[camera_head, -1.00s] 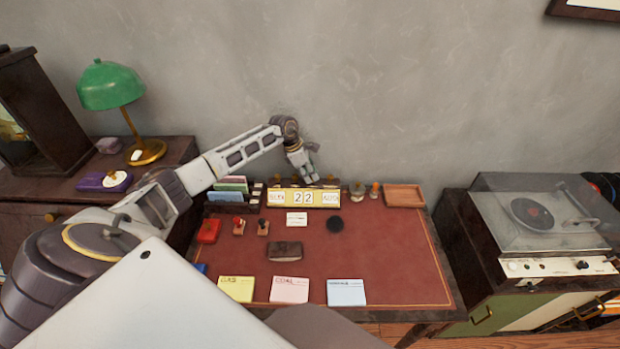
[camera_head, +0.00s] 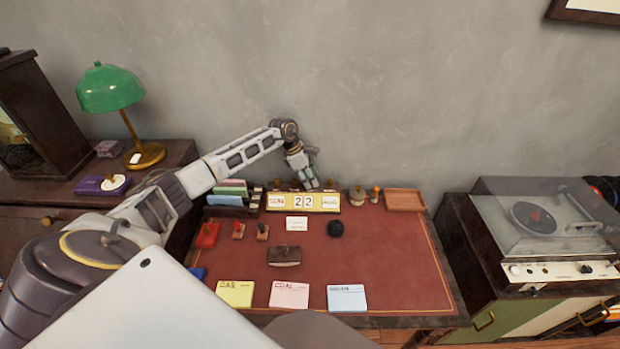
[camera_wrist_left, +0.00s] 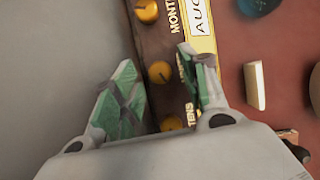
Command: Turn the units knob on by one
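The date calendar (camera_head: 288,202) stands at the back of the desk and shows 22 between two other cards. In the left wrist view its wooden top carries yellow knobs: the knob by the MONTH label (camera_wrist_left: 147,11), a middle knob (camera_wrist_left: 160,72), and a knob by the TENS label (camera_wrist_left: 171,124). The middle knob lies between those two, so it appears to be the units knob; its label is mostly hidden by a finger. My left gripper (camera_wrist_left: 156,66) is open, its green-padded fingers on either side of the middle knob, with no visible contact. It also shows above the calendar (camera_head: 309,178). My right gripper is out of view.
A card rack (camera_head: 230,190) stands left of the calendar, and a small bell-like object (camera_head: 357,194) and a wooden tray (camera_head: 404,200) stand right. Stamps and a black round object (camera_head: 335,228) lie in front. The wall (camera_head: 400,120) is close behind.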

